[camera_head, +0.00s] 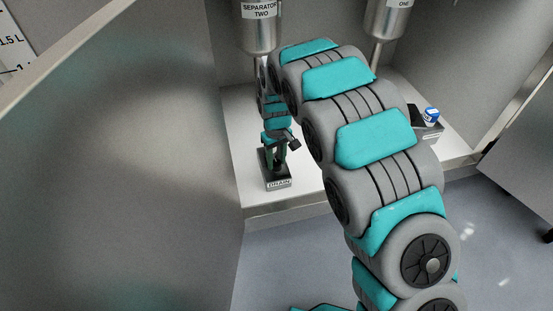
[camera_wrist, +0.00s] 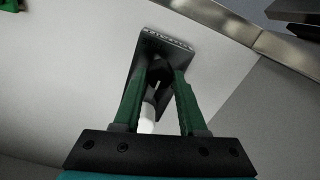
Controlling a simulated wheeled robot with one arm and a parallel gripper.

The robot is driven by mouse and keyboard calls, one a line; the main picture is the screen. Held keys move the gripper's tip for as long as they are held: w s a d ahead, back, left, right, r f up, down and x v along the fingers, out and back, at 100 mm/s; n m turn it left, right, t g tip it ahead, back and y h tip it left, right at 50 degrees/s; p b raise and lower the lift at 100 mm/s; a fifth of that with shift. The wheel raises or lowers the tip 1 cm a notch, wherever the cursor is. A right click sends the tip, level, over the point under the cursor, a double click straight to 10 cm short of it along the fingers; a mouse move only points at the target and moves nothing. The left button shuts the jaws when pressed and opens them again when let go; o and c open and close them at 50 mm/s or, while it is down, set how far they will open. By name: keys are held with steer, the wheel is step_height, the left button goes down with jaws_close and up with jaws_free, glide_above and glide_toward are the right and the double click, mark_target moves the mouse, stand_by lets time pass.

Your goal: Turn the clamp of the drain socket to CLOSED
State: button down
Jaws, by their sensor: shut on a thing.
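The drain socket (camera_head: 272,175) stands on the white shelf, a dark square block with a "DRAIN" label on its front. In the wrist view its black base (camera_wrist: 149,52) shows at the top middle, label edge uppermost. The black clamp (camera_wrist: 160,72) sits on it between my fingertips. My gripper (camera_wrist: 160,78) has its two green fingers shut on the clamp from both sides. A white piece (camera_wrist: 147,118) shows between the fingers, closer to the palm. In the head view my gripper (camera_head: 276,158) points down at the socket and hides most of the clamp. I cannot read the clamp's setting.
The "Separator Two" vessel (camera_head: 258,35) hangs above the socket, close to my arm. A second vessel (camera_head: 388,18) hangs to the right. A blue-and-white item (camera_head: 431,115) sits on the shelf's right. A large grey panel (camera_head: 120,160) stands at left. The shelf's front edge (camera_head: 290,212) is clear.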

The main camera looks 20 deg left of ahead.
mark_target(277, 162)
steer(key=shift+c, duration=2.3)
jaws_free()
steer(key=shift+r, duration=0.15)
step_height(277, 162, up, 8)
steer(key=shift+f, duration=0.2)
